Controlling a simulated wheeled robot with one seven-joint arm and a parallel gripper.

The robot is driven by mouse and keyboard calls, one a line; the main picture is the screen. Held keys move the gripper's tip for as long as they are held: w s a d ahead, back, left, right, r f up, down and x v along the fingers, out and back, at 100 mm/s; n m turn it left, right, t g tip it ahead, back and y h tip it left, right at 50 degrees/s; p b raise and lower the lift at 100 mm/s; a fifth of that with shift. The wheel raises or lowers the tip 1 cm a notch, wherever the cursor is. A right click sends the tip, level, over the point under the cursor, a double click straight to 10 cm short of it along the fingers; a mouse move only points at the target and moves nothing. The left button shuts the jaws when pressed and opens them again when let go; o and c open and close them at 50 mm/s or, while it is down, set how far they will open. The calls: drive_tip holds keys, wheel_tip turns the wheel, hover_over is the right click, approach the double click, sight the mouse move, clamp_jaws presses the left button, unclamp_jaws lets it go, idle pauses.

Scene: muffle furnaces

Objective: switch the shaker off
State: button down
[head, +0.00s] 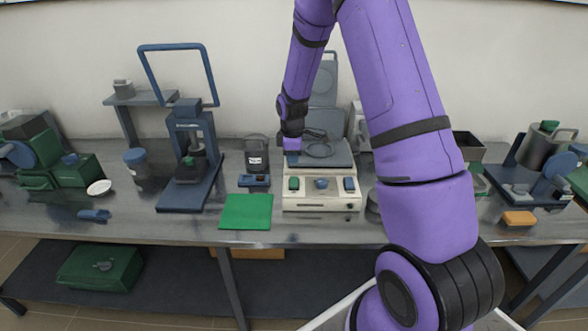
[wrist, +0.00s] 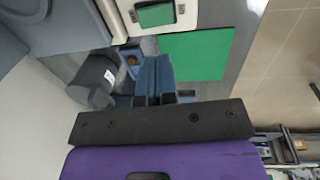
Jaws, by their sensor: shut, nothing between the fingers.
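The device that looks like the shaker is a cream box (head: 322,201) with a grey top plate and round disc, at the middle of the bench. Its front holds a green rocker switch (head: 294,184), a blue knob (head: 321,184) and a blue switch (head: 349,185). The green switch also shows at the top of the wrist view (wrist: 155,14). My gripper (head: 291,152) hangs at the left rear of the box, above its top plate. In the wrist view its blue fingers (wrist: 157,62) are together and empty, apart from the green switch. The fingers are hardly visible in the head view.
A green mat (head: 246,211) lies left of the box. A small blue unit (head: 254,181) and a grey labelled object (head: 257,155) stand beside it. A blue press-like stand (head: 190,150) is further left. My arm hides part of the bench right of the box.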

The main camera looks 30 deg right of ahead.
wheel_tip(320, 180, up, 5)
hover_over(295, 178)
drive_tip(key=s+a, duration=0.3)
drive_tip(key=shift+d, duration=0.1)
drive_tip(key=shift+d, duration=0.1)
drive_tip(key=shift+w+d, duration=0.4)
drive_tip(key=shift+d, duration=0.25)
drive_tip(key=shift+f, duration=0.15)
drive_tip(key=f, duration=0.4)
drive_tip(key=w+f, duration=0.1)
drive_tip(key=f, duration=0.4)
drive_tip(key=d+f, duration=0.1)
drive_tip(key=f, duration=0.3)
drive_tip(key=shift+w+f, duration=0.35)
